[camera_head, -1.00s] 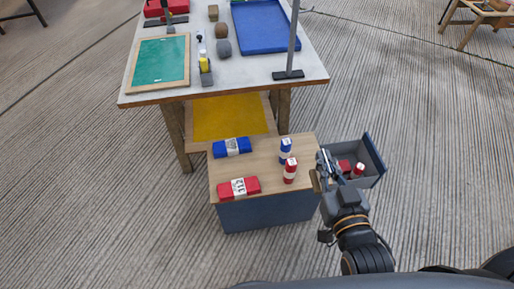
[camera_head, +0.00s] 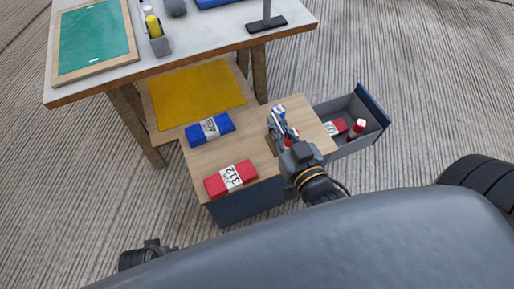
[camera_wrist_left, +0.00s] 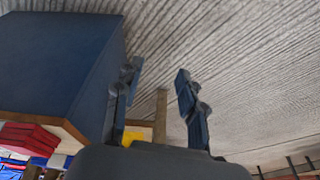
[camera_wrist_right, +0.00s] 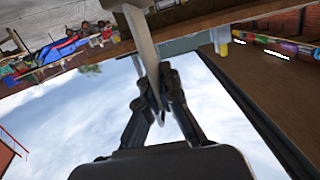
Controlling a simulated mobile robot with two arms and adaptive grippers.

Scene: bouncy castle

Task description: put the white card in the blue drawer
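The blue drawer (camera_head: 374,105) is pulled open at the right side of a small wood-topped cabinet (camera_head: 215,157). My left gripper (camera_wrist_left: 157,95) is open and empty, beside the blue cabinet side (camera_wrist_left: 55,60).
A red pack (camera_head: 231,179) and a blue pack (camera_head: 209,129) lie on the cabinet top. The drawer holds a red bottle (camera_head: 357,128) and a red item (camera_head: 341,125). A worktable (camera_head: 190,45) with a yellow lower shelf (camera_head: 197,95) stands behind. Floor right of the drawer is clear.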

